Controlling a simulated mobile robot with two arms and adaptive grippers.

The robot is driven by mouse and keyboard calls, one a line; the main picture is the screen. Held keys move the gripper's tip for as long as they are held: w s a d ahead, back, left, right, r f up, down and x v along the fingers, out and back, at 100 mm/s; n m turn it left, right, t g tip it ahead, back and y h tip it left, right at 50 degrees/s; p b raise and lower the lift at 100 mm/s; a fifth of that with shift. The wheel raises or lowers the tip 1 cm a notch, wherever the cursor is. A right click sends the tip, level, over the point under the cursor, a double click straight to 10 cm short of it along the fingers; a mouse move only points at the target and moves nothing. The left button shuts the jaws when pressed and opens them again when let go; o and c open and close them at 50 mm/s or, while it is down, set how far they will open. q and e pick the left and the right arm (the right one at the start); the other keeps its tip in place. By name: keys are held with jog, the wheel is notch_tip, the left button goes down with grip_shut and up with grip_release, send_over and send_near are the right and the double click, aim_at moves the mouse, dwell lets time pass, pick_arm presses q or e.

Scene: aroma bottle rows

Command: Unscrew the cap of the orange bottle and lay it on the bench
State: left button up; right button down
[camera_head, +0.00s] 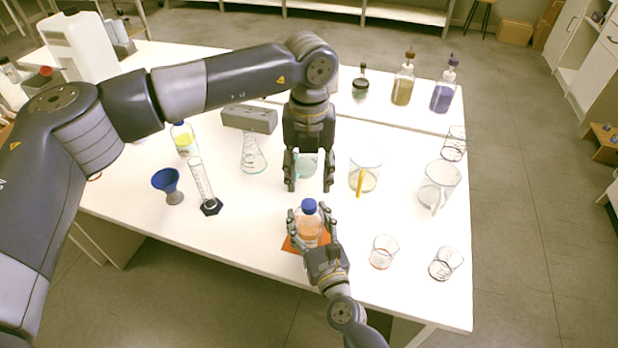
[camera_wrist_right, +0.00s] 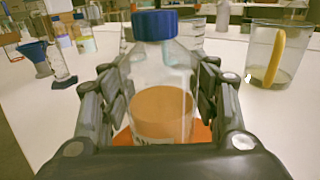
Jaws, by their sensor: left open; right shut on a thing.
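The orange bottle (camera_head: 309,227) is clear with orange contents and stands upright on an orange mat (camera_head: 290,246) near the front of the bench (camera_head: 240,236). Its blue cap (camera_head: 309,205) is on its neck; the cap also shows in the right wrist view (camera_wrist_right: 155,25). My right gripper (camera_head: 308,217) is shut around the bottle's body, with a finger on each side in the right wrist view (camera_wrist_right: 160,90). My left gripper (camera_head: 310,187) is open, fingers pointing down, a little behind and above the cap. Nothing is held between its fingers.
Glass beakers (camera_head: 440,185) stand to the right, one with a yellow strip (camera_head: 360,182). A flask (camera_head: 253,160), a cylinder (camera_head: 201,180) and a blue funnel (camera_head: 167,181) stand to the left. Dropper bottles (camera_head: 403,88) line the back. The bench's front left is clear.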

aim_at(309, 203)
pick_arm(q)
jog(key=m, duration=2.1)
jog(key=shift+m, duration=0.3)
jog(key=m, duration=1.7)
jog(key=shift+m, duration=0.3)
jog(key=m, duration=0.4)
jog(key=shift+f+m, duration=0.3)
jog(key=shift+f, duration=3.7)
